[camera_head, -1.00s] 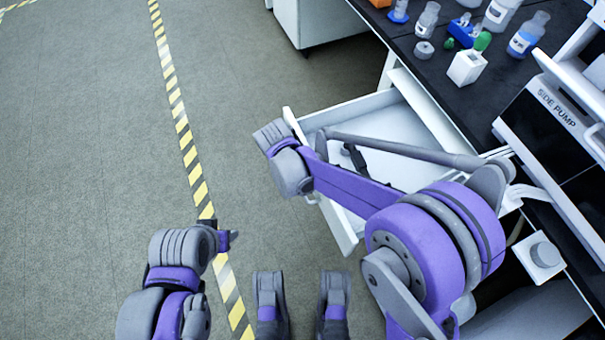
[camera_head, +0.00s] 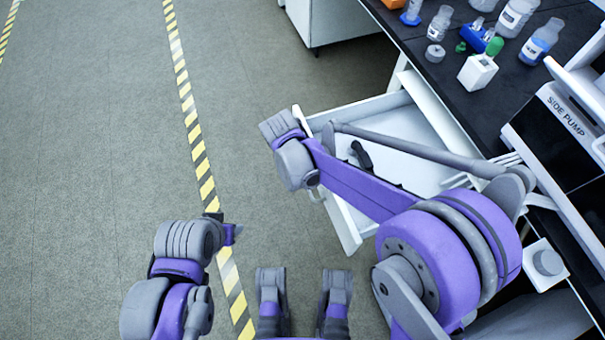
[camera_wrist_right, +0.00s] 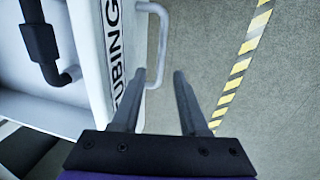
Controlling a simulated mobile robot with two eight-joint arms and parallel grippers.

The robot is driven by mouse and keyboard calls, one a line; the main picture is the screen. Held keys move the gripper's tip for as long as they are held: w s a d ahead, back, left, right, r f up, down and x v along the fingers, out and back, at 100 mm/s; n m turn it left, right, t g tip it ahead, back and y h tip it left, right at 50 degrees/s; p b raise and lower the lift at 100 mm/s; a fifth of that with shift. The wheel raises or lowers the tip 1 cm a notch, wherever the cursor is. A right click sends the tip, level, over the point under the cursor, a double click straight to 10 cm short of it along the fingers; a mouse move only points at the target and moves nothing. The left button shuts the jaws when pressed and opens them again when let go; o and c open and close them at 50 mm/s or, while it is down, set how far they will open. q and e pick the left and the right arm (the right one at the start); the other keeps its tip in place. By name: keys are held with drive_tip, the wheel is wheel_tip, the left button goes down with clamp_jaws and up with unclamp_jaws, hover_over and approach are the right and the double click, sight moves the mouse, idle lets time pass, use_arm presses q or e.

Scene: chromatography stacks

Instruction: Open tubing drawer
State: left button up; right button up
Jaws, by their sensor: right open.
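The tubing drawer (camera_head: 350,236) stands pulled out from under the black bench in the head view. In the right wrist view its white front (camera_wrist_right: 92,50) carries a label partly reading "UBING" and a white bar handle (camera_wrist_right: 163,38). My right gripper (camera_wrist_right: 160,78) is open, its two dark fingers apart at the handle's lower end. I cannot tell whether they touch it. In the head view my right arm crosses over the drawer and its fingers are hidden. My left arm is at the lower left; its gripper (camera_head: 230,234) shows only partly, its fingers unclear.
A black bench (camera_head: 455,108) holds bottles, a white box (camera_head: 477,72) and a side pump unit (camera_head: 550,130). A dark clip-like item (camera_head: 361,155) shows inside the drawer. The floor left of the drawer is clear, with yellow-black tape (camera_head: 200,160).

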use_arm(q)
wheel_tip(320, 180, up, 3)
drive_tip(key=shift+s+f+p, duration=0.1)
drive_tip(key=shift+s+p, duration=0.05)
drive_tip(key=shift+p, duration=0.8)
use_arm(e)
wheel_tip(320, 180, up, 8)
drive_tip(key=a, duration=0.1)
drive_tip(key=shift+s+a+r, duration=0.15)
drive_tip(key=shift+s+a, duration=0.1)
drive_tip(key=shift+s, duration=0.1)
drive_tip(key=s+d+r+m+t+y, duration=0.2)
drive_tip(key=s+d+m+t, duration=0.2)
drive_tip(key=s+d, duration=1.55)
use_arm(q)
wheel_tip(320, 180, up, 19)
drive_tip(key=w+t+p, duration=0.1)
drive_tip(key=w+p, duration=0.1)
drive_tip(key=p, duration=1.5)
use_arm(e)
drive_tip(key=w+r, duration=0.2)
drive_tip(key=r, duration=0.7)
drive_tip(key=w+d+r, duration=0.1)
drive_tip(key=r, duration=0.9)
drive_tip(key=shift+w+d+t, duration=0.2)
drive_tip(key=shift+w+t, duration=0.1)
drive_tip(key=shift+w, duration=0.05)
